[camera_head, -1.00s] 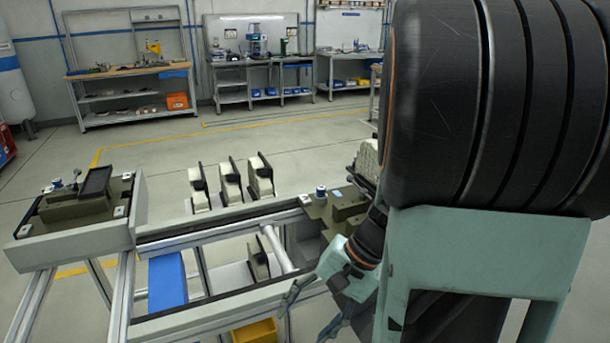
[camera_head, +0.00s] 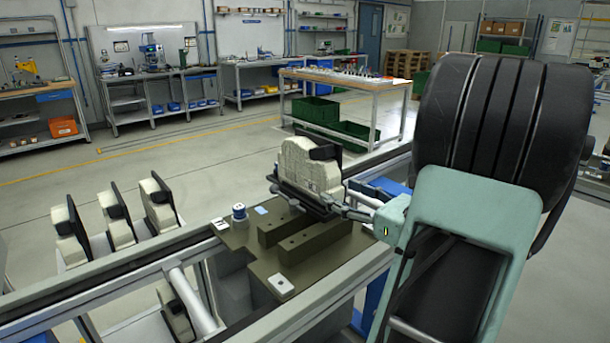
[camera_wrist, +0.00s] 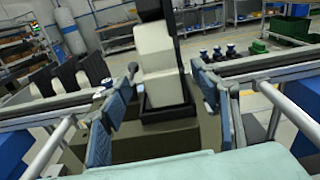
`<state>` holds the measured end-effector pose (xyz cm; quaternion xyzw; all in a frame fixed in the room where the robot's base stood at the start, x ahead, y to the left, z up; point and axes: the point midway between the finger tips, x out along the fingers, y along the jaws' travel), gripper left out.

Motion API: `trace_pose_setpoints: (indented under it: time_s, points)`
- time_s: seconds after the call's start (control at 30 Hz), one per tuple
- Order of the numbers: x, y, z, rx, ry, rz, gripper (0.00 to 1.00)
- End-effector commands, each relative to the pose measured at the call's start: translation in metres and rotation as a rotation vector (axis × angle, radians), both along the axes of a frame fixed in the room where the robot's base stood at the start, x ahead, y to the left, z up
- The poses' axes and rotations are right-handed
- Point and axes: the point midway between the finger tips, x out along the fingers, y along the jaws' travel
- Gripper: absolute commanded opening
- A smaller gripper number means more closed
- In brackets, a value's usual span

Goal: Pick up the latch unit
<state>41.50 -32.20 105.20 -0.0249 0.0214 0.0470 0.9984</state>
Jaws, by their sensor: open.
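The latch unit, which I take to be the cream-coloured block with black parts (camera_head: 305,168), stands upright in a black tray on the olive fixture plate (camera_head: 262,268). In the wrist view the unit (camera_wrist: 157,62) is straight ahead, with its lower end in the black tray (camera_wrist: 165,108). My gripper (camera_head: 350,208) is at the unit's right side in the head view. In the wrist view my gripper (camera_wrist: 166,88) is open, with one blue-grey finger on each side of the unit's line. I cannot tell whether either finger touches it.
Several similar cream-and-black units, such as this one (camera_head: 117,219), stand to the left. Conveyor rails (camera_head: 110,285) run beside the fixture. A blue-topped knob (camera_head: 239,212) rises from the plate's left side. A table (camera_head: 345,80) with green crates (camera_head: 317,112) stands behind.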

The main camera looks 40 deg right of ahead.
Motion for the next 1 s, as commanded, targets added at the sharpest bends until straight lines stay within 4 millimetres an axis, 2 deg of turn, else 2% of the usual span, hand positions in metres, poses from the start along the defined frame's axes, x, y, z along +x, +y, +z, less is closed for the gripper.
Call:
trace_pose_setpoints:
  time_s: [0.17,0.43,0.67,1.0]
  points:
    - [0.008,-0.004,0.004,0.052,-0.039,-0.019,0.57]
    - [0.049,0.000,0.004,0.054,-0.042,-0.015,0.57]
    - [0.067,0.000,0.005,0.053,-0.040,-0.017,0.57]
    - [0.112,-0.003,0.008,0.052,-0.040,-0.017,0.57]
